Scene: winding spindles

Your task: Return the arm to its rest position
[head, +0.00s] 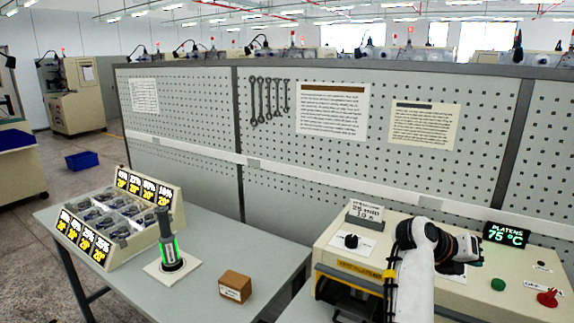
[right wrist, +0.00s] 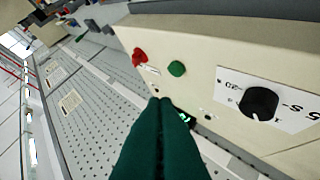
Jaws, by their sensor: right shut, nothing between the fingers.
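My right arm (head: 415,285) rises in front of the beige press machine, its white wrist bent to the right over the machine's top. In the right wrist view my right gripper (right wrist: 159,102) shows as two dark green fingers, pressed together and empty. The fingers point toward the machine's panel, near its green button (right wrist: 176,68) and red knob (right wrist: 139,57); I cannot tell the exact gap. My left gripper is not in view.
The machine (head: 470,291) has a black dial (head: 351,241) and a "75 °C" display (head: 506,235). On the grey table (head: 215,239) stand a bin rack (head: 148,226), a green-lit spindle device (head: 168,245) and a brown box (head: 235,285). A pegboard (head: 190,125) stands behind.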

